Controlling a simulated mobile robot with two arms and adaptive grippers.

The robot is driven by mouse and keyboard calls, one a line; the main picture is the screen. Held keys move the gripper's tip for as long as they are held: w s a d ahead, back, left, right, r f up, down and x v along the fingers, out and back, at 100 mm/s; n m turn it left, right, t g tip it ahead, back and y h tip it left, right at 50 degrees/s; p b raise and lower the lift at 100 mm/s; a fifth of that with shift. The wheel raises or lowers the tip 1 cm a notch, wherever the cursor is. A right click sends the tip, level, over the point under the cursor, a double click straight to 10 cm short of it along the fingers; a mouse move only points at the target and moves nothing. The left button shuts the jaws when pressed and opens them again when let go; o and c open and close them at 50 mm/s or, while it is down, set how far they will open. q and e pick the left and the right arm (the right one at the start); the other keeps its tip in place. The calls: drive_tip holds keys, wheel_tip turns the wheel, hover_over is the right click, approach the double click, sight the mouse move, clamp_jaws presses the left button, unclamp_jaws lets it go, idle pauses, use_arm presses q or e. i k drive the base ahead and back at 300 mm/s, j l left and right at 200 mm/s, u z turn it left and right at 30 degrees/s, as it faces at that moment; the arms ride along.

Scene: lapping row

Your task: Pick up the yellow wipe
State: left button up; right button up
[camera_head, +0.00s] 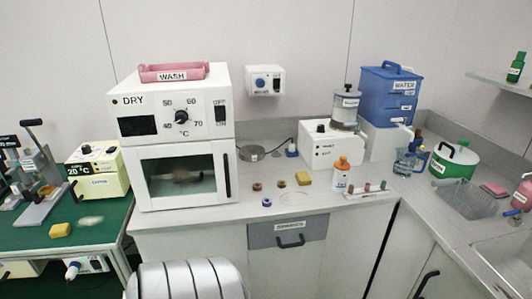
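Two small yellow blocks or folded pieces show, and I cannot tell for sure which is the wipe. One yellow piece (303,178) lies on the grey counter, right of two small brown round items and left of an orange-capped bottle. The other yellow piece (60,230) lies on the green table at the left, near its front edge. Both look uncovered, with nothing on top of them. Neither of my grippers is in view.
The drying oven (184,176) stands left on the counter (300,208), with a pink tray (174,72) on top. The orange-capped bottle (341,178) stands close to the counter's yellow piece. A sink (468,200) is at right. The green table (95,234) has free room at its front.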

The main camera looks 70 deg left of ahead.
sight(304, 178)
drive_tip(key=u, duration=1.85)
drive_tip(key=i+l, duration=0.15)
